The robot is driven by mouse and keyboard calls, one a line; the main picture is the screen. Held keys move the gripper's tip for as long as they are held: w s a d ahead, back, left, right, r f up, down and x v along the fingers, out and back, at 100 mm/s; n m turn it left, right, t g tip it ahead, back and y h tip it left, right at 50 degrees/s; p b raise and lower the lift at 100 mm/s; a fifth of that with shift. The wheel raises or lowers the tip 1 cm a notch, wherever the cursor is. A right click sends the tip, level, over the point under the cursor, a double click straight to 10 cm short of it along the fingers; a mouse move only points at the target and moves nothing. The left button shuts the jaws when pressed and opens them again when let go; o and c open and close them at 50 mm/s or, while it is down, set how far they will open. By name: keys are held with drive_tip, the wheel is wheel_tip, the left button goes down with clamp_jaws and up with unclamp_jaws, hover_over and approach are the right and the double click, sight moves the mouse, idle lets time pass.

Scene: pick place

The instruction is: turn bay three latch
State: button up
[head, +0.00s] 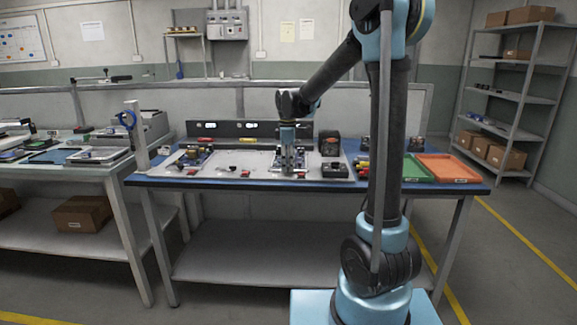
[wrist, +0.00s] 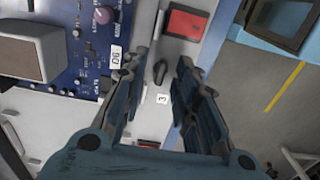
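In the wrist view a small black latch knob (wrist: 160,70) sits on a light grey panel strip (wrist: 147,25), just above a white tag marked 3 (wrist: 162,98). My gripper (wrist: 157,66) is open, with one finger on each side of the knob and a visible gap to both. I cannot tell how far the fingertips are above the panel. In the head view my gripper (head: 288,172) points down over the workbench, in front of the grey panel's middle. The latch is too small or hidden behind the gripper there.
A blue circuit board (wrist: 75,60) with a grey block (wrist: 30,52) lies left of the latch. A red block (wrist: 187,22) is above right. On the blue bench, a black box (head: 330,145), a green tray (head: 416,171) and an orange tray (head: 450,168) stand right.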

clamp_jaws()
drive_tip(key=shift+m, duration=0.3)
drive_tip(key=m, duration=0.6)
drive_tip(key=shift+w, duration=0.1)
drive_tip(key=m, duration=0.5)
drive_tip(key=shift+m, duration=0.4)
drive_tip(key=m, duration=0.5)
drive_tip(key=shift+m, duration=0.4)
unclamp_jaws()
